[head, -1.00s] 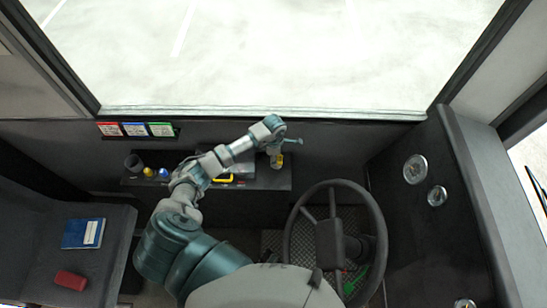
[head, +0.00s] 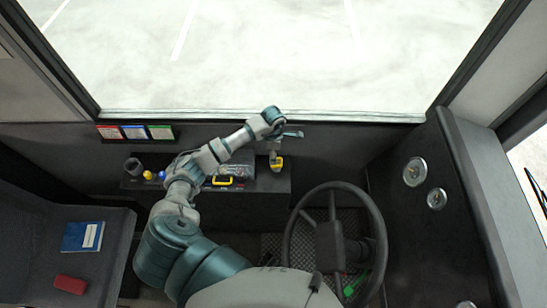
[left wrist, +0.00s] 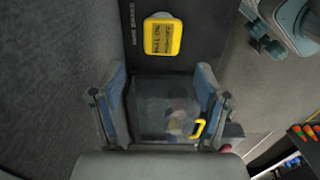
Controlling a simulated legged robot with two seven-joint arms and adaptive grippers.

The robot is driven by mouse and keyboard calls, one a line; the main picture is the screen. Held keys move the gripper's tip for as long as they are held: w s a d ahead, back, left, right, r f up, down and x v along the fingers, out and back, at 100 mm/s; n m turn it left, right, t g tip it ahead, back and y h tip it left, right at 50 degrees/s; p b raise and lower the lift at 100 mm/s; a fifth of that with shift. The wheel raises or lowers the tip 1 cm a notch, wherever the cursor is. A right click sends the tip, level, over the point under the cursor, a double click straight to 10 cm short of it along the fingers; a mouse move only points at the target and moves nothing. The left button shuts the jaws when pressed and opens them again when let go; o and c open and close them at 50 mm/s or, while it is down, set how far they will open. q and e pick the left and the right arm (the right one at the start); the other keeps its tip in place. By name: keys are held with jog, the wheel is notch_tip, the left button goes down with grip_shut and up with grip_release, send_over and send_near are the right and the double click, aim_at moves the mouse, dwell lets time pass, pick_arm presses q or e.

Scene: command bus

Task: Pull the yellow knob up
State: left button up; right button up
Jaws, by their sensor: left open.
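The yellow knob (head: 277,163) stands at the right end of the dark ledge below the windshield. In the left wrist view it is a square yellow knob (left wrist: 162,36) with dark lettering on its face. My left gripper (head: 293,135) is above and slightly right of the knob in the head view. In the left wrist view my left gripper (left wrist: 160,74) is open and empty, its fingers spread wide. The knob lies ahead of the fingertips, roughly centred between them and apart from them. My right gripper is not in view.
A clear case with a yellow handle (head: 222,181) sits on the ledge left of the knob. A dark cup (head: 133,166) stands farther left. The steering wheel (head: 335,240) is at the lower right. A blue book (head: 82,237) and red box (head: 71,284) lie on the seat.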

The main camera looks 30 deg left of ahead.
pick_arm(q)
notch_tip(320, 180, up, 7)
jog(key=shift+f, duration=0.15)
dwell(0.4)
